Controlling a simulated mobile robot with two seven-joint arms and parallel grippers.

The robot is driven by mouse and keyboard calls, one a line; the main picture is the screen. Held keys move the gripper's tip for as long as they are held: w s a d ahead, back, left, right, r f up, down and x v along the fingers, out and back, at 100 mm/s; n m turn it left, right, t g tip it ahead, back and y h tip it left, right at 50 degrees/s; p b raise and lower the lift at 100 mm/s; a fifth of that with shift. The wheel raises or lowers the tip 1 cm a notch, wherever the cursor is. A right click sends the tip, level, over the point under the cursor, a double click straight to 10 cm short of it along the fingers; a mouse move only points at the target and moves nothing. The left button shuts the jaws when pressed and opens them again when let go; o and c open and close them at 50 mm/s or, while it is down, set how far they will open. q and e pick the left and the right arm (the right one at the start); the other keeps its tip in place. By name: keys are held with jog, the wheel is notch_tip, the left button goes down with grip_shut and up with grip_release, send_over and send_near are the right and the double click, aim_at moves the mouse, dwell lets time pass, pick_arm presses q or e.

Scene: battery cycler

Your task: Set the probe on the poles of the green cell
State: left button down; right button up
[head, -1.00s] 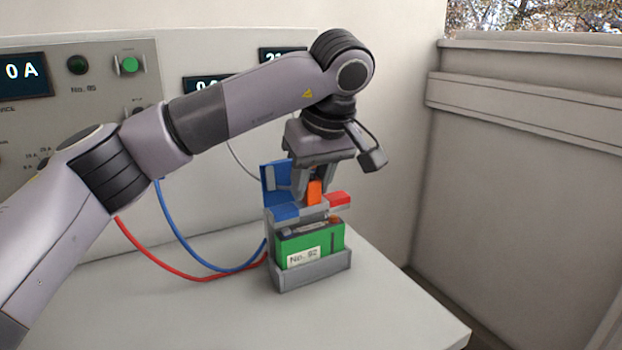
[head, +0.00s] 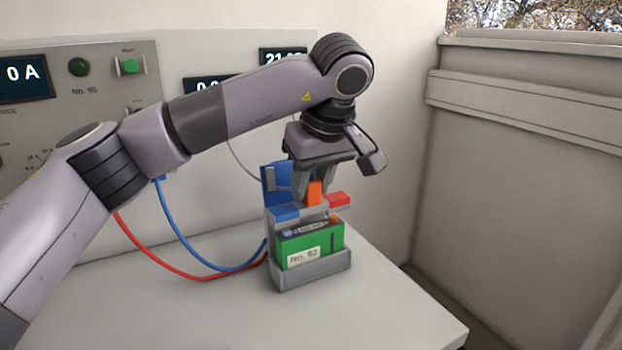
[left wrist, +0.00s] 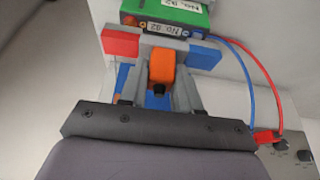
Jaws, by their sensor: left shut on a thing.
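The green cell (head: 318,248), labelled No. 92, stands upright in a grey holder (head: 315,272) on the bench; the left wrist view shows its top and label (left wrist: 160,26). My left gripper (head: 313,190) is shut on the orange grip (head: 315,193) of the probe. The probe has a grey crossbar with a blue end (head: 285,212) and a red end (head: 338,199); both ends show in the left wrist view, red (left wrist: 120,42) and blue (left wrist: 204,57). The probe is close over the back of the cell's top. I cannot tell whether it touches the poles. My right gripper is not in view.
A blue plate (head: 270,185) stands behind the probe. A red cable (head: 170,268) and a blue cable (head: 190,255) loop on the left towards the cell holder. The cycler panel (head: 105,140) is behind. The bench (head: 200,315) is clear in front.

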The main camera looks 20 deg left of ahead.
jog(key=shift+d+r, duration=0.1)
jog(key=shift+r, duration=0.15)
pick_arm(q)
jog(key=shift+f, duration=0.65)
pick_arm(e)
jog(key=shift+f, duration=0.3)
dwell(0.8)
pick_arm(q)
notch_tip(320, 180, up, 3)
jog(key=p, duration=0.3)
jog(key=shift+r, duration=0.2)
notch_tip(320, 180, up, 3)
jog(key=p, duration=0.2)
jog(key=shift+f+p, duration=0.15)
jog(key=shift+p, duration=0.25)
jog(key=shift+r+p, duration=0.55)
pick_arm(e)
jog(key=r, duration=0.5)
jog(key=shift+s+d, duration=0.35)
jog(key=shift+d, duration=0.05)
pick_arm(q)
jog(key=shift+f, duration=0.1)
